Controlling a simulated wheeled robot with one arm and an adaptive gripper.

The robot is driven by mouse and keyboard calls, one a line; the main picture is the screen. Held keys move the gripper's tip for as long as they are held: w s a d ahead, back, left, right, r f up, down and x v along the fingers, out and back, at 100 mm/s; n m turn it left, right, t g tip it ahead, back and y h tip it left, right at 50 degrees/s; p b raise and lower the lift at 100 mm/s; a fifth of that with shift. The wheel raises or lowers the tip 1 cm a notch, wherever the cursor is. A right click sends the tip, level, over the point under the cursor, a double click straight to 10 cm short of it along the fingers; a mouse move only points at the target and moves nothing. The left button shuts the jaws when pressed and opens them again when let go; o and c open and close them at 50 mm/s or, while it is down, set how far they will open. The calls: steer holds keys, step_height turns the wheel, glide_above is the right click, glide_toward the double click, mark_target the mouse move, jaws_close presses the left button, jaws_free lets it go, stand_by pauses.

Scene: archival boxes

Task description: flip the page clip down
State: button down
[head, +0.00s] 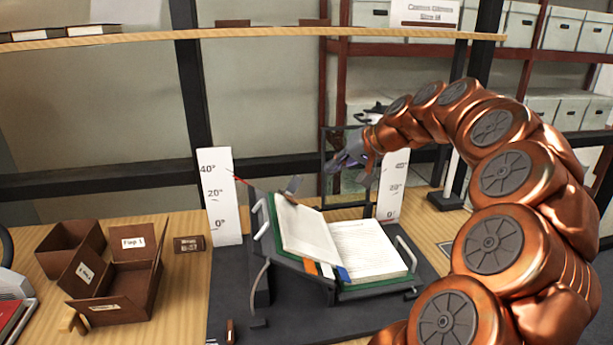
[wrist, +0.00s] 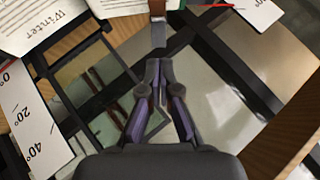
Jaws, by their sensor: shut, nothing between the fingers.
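An open book (head: 362,249) with a green cover lies on a dark cradle (head: 262,285), its left page tilted up. The page clip (head: 293,184) is a small grey-brown tab that stands raised at the top edge of the left page. It also appears in the wrist view (wrist: 158,32), pointing toward my fingertips. My gripper (head: 331,169) is shut and empty, above and behind the book, to the right of the clip. In the wrist view my gripper (wrist: 158,68) has its tips close to the clip's end; I cannot tell whether they touch.
White angle scales (head: 219,197) (head: 391,187) stand on both sides of the cradle. Brown boxes (head: 115,285) sit on the table at left. A wooden shelf (head: 240,33) crosses above. A dark frame (head: 328,150) stands behind the book.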

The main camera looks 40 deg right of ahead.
steer(key=d+r+p, duration=0.1)
steer(key=p, duration=0.2)
steer(key=g+y+p, duration=0.1)
steer(key=p, duration=0.4)
glide_above(292, 199)
steer(key=s+d, duration=0.3)
step_height(292, 199, down, 8)
steer(key=shift+w+a+f, duration=0.1)
steer(key=shift+a+f, duration=0.05)
steer(key=shift+a+f+p, duration=0.55)
steer(key=shift+a+f, duration=0.35)
steer(key=shift+f, duration=0.25)
